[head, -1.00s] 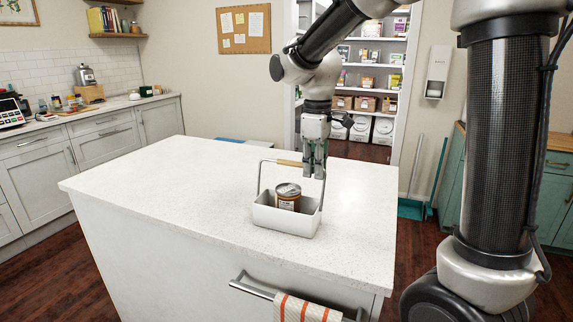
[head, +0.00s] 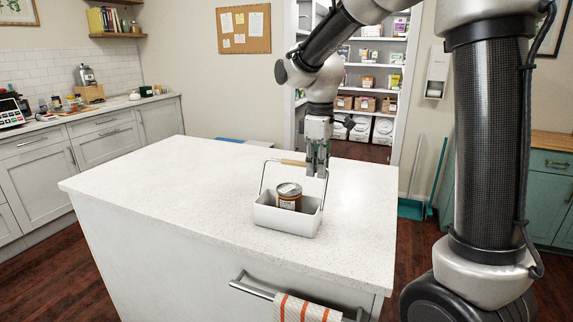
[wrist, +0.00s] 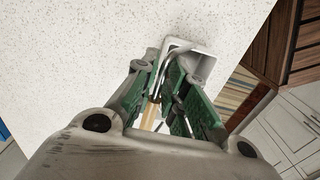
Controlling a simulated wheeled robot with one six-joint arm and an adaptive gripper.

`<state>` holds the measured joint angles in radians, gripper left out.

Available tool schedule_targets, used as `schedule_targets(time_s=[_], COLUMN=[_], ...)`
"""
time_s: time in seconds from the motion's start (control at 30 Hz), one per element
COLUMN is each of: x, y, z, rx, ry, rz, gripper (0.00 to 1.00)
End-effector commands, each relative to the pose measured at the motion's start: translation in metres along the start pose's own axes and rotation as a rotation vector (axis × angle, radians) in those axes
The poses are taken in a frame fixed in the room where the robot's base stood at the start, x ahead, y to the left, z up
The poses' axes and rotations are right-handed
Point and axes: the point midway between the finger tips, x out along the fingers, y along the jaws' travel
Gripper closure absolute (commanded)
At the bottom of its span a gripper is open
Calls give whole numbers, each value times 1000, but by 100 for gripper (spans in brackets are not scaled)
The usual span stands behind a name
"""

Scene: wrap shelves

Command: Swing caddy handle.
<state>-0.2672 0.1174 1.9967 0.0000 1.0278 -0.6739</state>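The white caddy (head: 285,221) stands on the pale island top and holds a dark can (head: 289,197) with a grey lid. Its thin metal handle with a wooden grip (head: 292,163) stands raised above the tray. My gripper (head: 317,174) is at the handle's right end, pointing down. In the wrist view the green-padded fingers (wrist: 168,100) are apart. The wooden grip (wrist: 151,114) and bent metal rod show between them, and a corner of the caddy (wrist: 207,62) lies beyond. Whether a finger touches the handle is unclear.
The island top (head: 165,185) is clear around the caddy. A striped towel (head: 300,308) hangs on a rail at its front. Pantry shelves (head: 372,68) are behind, a broom and dustpan (head: 410,208) to the right, and grey cabinets (head: 40,180) to the left.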

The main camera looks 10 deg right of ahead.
Motion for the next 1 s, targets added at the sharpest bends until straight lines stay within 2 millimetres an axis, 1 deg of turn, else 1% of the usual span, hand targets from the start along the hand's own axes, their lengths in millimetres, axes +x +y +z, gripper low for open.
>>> schedule_targets(time_s=[0.1, 0.47, 1.0], x=[1, 2, 17], y=[4, 5, 25], z=[0, 0, 1], rx=[1, 1, 2], ry=[0, 0, -1], rz=[0, 1, 0], gripper=[91, 92, 91])
